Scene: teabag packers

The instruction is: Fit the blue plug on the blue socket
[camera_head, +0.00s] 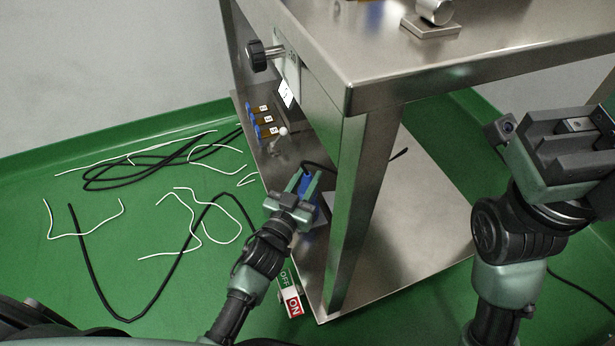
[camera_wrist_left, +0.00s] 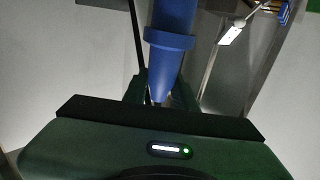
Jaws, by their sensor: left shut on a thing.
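The blue plug (camera_head: 308,184) is between the fingers of my left gripper (camera_head: 303,180), at the open side of the steel table's lower shelf. In the left wrist view the blue plug (camera_wrist_left: 171,62) stands long and tapered between the fingers, with a wider collar around it; its far end is cut off by the top edge. My left gripper is shut on it. Several small blue fittings (camera_head: 257,131) sit in a row by numbered labels on the back panel; I cannot tell which is the blue socket. My right gripper (camera_head: 580,125) is at the right, away from the plug, its jaw opening unclear.
The steel table leg (camera_head: 350,210) stands just right of my left gripper. The lower shelf (camera_head: 425,210) is mostly bare. Black and white cables (camera_head: 125,172) lie loose on the green floor. An ON/OFF sign (camera_head: 291,300) is by the shelf's front edge. A black knob (camera_head: 257,55) sticks out above.

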